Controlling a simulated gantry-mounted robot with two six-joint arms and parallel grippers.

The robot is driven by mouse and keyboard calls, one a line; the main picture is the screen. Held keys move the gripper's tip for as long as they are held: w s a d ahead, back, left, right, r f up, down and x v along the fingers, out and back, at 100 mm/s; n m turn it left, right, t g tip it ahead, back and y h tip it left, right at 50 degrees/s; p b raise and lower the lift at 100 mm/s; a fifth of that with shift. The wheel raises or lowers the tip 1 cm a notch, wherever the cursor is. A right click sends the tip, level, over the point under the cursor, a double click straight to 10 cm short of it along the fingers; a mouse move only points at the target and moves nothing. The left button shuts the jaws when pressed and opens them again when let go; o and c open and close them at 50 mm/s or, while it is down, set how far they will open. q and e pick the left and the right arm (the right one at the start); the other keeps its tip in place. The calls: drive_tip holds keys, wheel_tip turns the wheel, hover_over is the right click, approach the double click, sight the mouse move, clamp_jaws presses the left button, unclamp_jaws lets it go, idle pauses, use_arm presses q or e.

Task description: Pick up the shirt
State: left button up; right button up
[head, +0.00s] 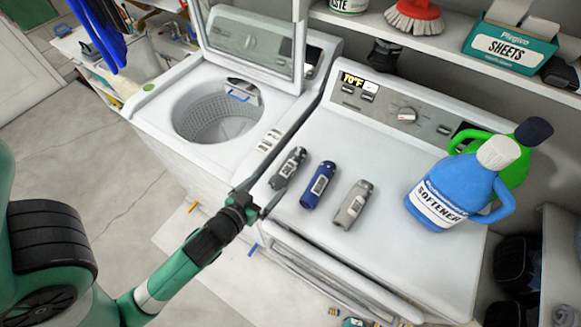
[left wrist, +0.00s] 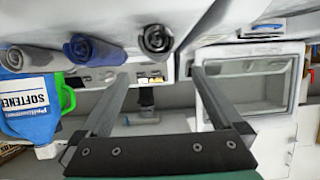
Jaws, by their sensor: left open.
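Three rolled shirts lie in a row on the white dryer top (head: 400,160): a dark grey-black one (head: 288,167), a blue one (head: 318,185) and a light grey one (head: 353,204). My left gripper (head: 250,210) is at the dryer's front left edge, nearest the black shirt and apart from it. In the left wrist view, which looks upside down, its fingers (left wrist: 158,75) are spread with nothing between them. The black shirt (left wrist: 157,38), blue shirt (left wrist: 95,48) and grey shirt (left wrist: 32,59) show end-on beyond them. My right gripper is not in view.
A washer (head: 180,150) with its lid (head: 255,45) up and an empty-looking drum stands left of the dryer. Blue softener (head: 450,190) and green (head: 515,165) bottles stand right of the shirts. A shelf with a sheets box (head: 512,48) and brush (head: 414,14) runs behind.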

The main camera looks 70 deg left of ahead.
sight(285, 167)
use_arm(q)
drive_tip(key=x, duration=0.5)
drive_tip(key=shift+r, duration=0.15)
drive_tip(key=shift+p+x, duration=0.35)
drive_tip(key=shift+x, duration=2.75)
drive_tip(key=shift+s+d, duration=0.1)
drive_tip(key=c, duration=1.5)
wheel_tip(285, 167, up, 3)
drive_tip(key=shift+r, duration=0.15)
drive_tip(key=s+r, duration=0.2)
drive_tip(key=s+d+r+p, duration=0.1)
drive_tip(key=r, duration=0.1)
drive_tip(key=shift+s+r+p, duration=0.25)
drive_tip(key=shift+s+p, duration=0.05)
drive_tip(key=shift+s, duration=0.1)
drive_tip(key=s+d+r+p, duration=0.3)
drive_tip(key=s+r, duration=0.2)
drive_tip(key=s, duration=0.4)
drive_tip(key=shift+s, duration=0.35)
